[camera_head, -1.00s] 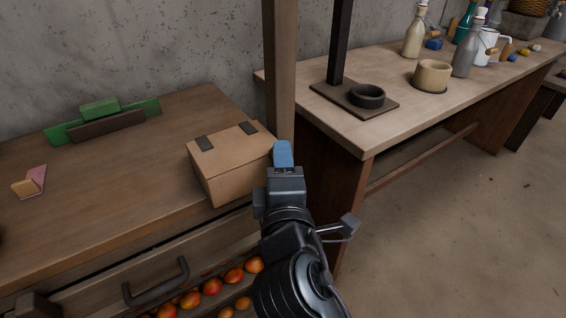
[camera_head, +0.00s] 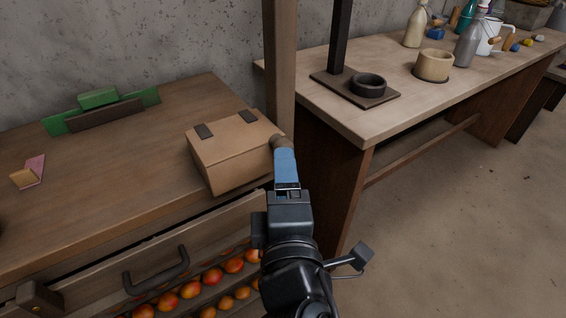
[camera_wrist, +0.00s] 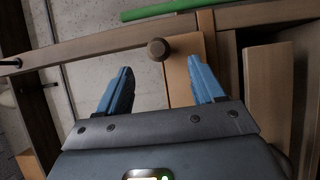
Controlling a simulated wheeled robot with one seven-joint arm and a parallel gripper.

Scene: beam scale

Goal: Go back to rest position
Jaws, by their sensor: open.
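My gripper (camera_head: 286,172) is in front of the right end of a closed wooden box (camera_head: 235,150) in the head view. Its blue fingers point up toward a round brown knob (camera_head: 279,142) on the box's end. In the wrist view both blue fingers of my gripper (camera_wrist: 160,66) stand wide apart with nothing between them. The knob (camera_wrist: 158,49) shows there just beyond the fingertips and looks clear of them. In the head view the fingers overlap and hide part of the box's right end.
The box stands on a wooden workbench (camera_head: 120,185) with a handled drawer (camera_head: 157,270); rows of orange fruit (camera_head: 190,290) lie below. A wooden post (camera_head: 280,60) rises behind my gripper. A second table (camera_head: 330,108) at right bears bottles and a wooden cup. Open floor lies right.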

